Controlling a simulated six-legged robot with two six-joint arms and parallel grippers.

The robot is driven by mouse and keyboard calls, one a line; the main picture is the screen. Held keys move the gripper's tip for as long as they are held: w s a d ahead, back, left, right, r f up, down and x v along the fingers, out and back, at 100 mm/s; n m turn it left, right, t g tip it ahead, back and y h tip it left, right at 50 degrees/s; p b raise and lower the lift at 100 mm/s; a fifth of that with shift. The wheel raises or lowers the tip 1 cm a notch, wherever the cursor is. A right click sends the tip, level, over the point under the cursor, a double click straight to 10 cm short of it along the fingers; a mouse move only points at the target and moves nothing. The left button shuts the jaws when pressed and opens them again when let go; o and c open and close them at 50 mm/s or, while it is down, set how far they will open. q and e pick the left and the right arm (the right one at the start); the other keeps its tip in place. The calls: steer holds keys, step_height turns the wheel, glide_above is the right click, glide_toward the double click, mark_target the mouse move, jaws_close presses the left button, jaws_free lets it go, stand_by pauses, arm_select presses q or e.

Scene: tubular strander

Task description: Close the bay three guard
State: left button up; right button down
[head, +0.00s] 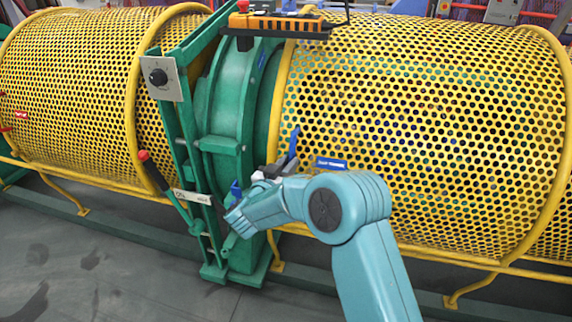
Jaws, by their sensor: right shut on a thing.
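A yellow perforated guard (420,130) with a tubular frame covers the machine to the right of the green housing, its mesh reaching down near the yellow lower rail. A small blue label (331,165) sits low on it. My right gripper (265,173) is at this guard's lower left edge, beside the green housing (232,120). It is shut on part of the guard there; my wrist and forearm hide the exact contact. No bay number is readable. My left gripper is not in view.
Another yellow mesh guard (70,75) stands at the left. A green post with a dial plate (160,77) and a red-tipped lever (160,172) stand left of my gripper. An orange box (280,24) sits on top. The grey floor (90,260) at lower left is clear.

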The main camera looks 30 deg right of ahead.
steer(key=shift+w+a+f, duration=0.1)
steer(key=shift+a+f, duration=0.15)
steer(key=shift+f, duration=0.05)
steer(key=c, duration=1.1)
jaws_free()
steer(key=shift+o, duration=0.2)
steer(key=shift+w, duration=0.15)
steer(key=shift+s+d+r, duration=0.1)
steer(key=shift+s+r, duration=0.1)
steer(key=v, duration=1.6)
steer(key=shift+s, duration=0.1)
